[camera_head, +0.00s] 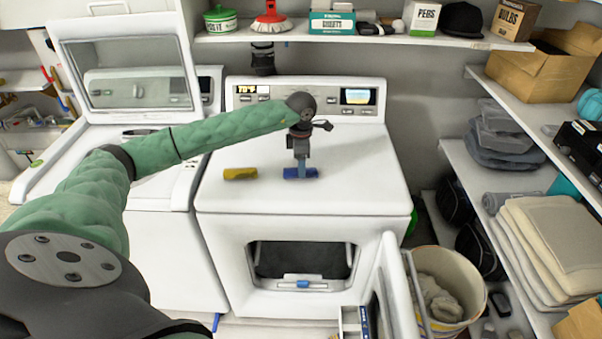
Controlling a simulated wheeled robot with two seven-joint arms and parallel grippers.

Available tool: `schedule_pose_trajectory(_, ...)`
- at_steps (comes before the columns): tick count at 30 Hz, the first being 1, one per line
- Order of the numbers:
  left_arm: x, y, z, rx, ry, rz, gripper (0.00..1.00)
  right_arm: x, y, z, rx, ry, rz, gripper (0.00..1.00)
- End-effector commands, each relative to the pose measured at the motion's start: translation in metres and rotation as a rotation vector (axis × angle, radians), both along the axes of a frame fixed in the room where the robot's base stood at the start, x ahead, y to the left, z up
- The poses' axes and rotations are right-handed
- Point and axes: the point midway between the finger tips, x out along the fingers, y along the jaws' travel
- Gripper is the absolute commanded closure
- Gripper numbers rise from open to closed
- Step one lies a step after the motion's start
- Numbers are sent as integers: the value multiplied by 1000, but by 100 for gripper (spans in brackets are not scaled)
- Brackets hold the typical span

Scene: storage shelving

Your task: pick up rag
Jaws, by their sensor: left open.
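A small blue folded cloth-like piece (293,174), which looks like a rag, lies on top of the white dryer (350,190). A similar yellow piece (240,173) lies to its left, a short gap apart. My left gripper (302,168) points down at the blue piece, with its fingertips at or just above it. It is open. The fingers are small and partly overlap the blue piece, so I cannot tell whether they touch it. My right gripper is not in view.
A washer (150,190) with its lid raised stands left of the dryer. The dryer's front door (392,290) is open beside a bucket (448,285) with cloth in it. A shelf (350,37) with boxes runs above. Shelving with folded fabrics (550,240) is at right.

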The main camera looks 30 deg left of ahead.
Motion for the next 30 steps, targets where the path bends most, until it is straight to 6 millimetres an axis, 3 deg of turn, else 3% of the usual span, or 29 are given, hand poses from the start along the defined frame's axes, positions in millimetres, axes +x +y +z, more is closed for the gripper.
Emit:
schedule_pose_trajectory(6,-1,1,-27,-1,1,0,34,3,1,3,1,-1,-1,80)
schedule_pose_trajectory(13,-1,1,-28,0,0,0,34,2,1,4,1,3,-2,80)
schedule_pose_trajectory(20,-1,1,-28,0,0,0,80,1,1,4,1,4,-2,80)
schedule_pose_trajectory(30,-1,1,-28,0,0,0,82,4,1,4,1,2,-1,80)
